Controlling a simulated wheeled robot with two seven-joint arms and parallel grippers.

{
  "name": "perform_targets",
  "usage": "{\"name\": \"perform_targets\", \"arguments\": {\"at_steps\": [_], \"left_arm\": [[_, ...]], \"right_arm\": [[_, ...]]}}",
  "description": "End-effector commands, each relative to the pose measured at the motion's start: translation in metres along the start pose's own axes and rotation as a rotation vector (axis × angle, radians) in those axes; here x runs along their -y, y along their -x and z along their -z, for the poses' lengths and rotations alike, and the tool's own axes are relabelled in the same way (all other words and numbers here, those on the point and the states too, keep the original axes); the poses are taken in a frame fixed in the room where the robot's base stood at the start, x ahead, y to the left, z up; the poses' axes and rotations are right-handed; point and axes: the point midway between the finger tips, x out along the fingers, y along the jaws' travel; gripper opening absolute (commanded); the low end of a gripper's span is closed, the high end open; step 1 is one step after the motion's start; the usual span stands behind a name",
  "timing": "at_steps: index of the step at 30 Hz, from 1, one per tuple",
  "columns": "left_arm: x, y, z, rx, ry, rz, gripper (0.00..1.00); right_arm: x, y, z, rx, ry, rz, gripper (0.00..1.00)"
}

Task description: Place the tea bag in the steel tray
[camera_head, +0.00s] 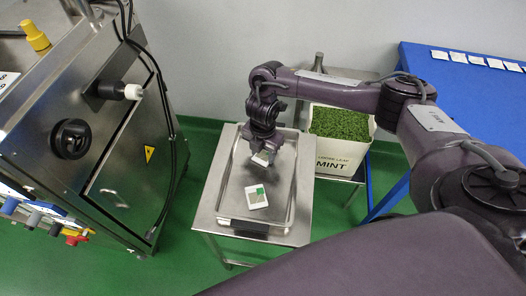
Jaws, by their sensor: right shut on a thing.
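A steel tray (214,192) lies on a small steel table in the middle of the head view. A white tea bag with a green patch (256,197) lies flat inside the tray, apart from my gripper. My right gripper (264,154) hangs over the far part of the tray, pointing down. It is shut on a small pale item, which looks like another tea bag (261,159), mostly hidden by the fingers. Whether this item touches the tray floor, I cannot tell. My left gripper is not in view.
An open box of loose green leaf marked MINT (342,153) stands right of the tray. A blue table (455,85) at the right carries a row of several white packets (477,60). A large steel machine (100,130) fills the left. Green floor lies between.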

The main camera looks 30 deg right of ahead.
Motion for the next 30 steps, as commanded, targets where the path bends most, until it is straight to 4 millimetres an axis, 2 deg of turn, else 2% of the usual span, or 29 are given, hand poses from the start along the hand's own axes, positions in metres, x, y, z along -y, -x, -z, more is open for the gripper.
{"name": "perform_targets", "arguments": {"at_steps": [5,6,11,19,23,26,30], "left_arm": [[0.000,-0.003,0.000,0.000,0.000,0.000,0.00],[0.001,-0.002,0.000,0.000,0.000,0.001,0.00],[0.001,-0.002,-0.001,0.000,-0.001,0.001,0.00],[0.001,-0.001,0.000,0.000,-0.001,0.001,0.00],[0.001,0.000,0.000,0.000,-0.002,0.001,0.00],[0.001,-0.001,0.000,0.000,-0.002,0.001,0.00],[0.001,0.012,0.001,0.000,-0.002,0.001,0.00]], "right_arm": [[0.000,-0.004,0.000,0.000,-0.001,0.001,0.24],[0.000,-0.003,0.000,0.000,-0.001,0.000,0.47],[0.000,-0.003,0.000,0.000,0.000,0.000,0.66],[0.000,-0.002,0.000,0.000,0.000,0.000,0.66],[0.000,0.008,-0.001,0.000,0.000,-0.001,0.66],[-0.001,0.025,-0.001,0.001,0.000,-0.003,0.66],[-0.001,0.061,-0.001,0.003,0.001,-0.005,0.66]]}}
